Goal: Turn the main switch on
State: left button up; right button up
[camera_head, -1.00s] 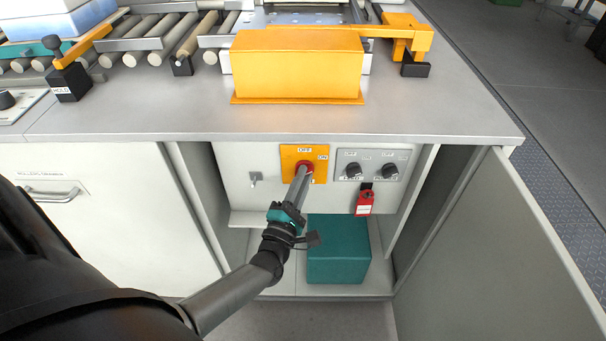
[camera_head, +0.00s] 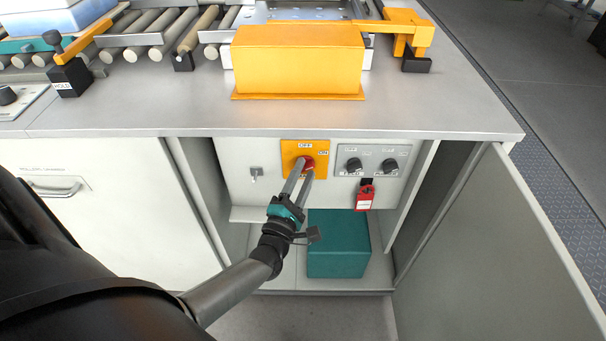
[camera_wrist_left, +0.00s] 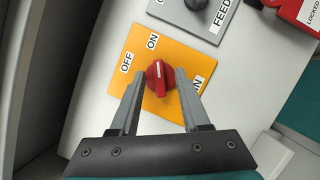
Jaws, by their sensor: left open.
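The main switch is a red rotary knob (camera_wrist_left: 158,84) on a yellow plate (camera_head: 291,160) set in the cabinet's front panel. In the left wrist view the knob's white mark points roughly toward the ON label (camera_wrist_left: 152,42), with the OFF label (camera_wrist_left: 127,62) off to the left. My left gripper (camera_wrist_left: 160,74) is open, with one fingertip on each side of the knob and gaps showing beside it. In the head view my left gripper (camera_head: 299,168) reaches up to the switch from below and partly covers it. My right gripper is not in view.
Two black knobs (camera_head: 354,165) and a red lock tag (camera_head: 365,195) are right of the switch. A green box (camera_head: 338,250) stands below. An open door (camera_head: 500,255) bounds the right. The countertop (camera_head: 150,105) overhangs, with a yellow block (camera_head: 298,62) above.

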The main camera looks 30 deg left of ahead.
pick_arm(q)
jog(key=shift+s, duration=0.2)
jog(key=p+v, duration=0.2)
jog(key=v, duration=1.3)
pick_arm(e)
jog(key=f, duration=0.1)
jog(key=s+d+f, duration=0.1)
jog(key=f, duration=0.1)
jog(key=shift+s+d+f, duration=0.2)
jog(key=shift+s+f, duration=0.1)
pick_arm(q)
jog(key=shift+w, duration=0.1)
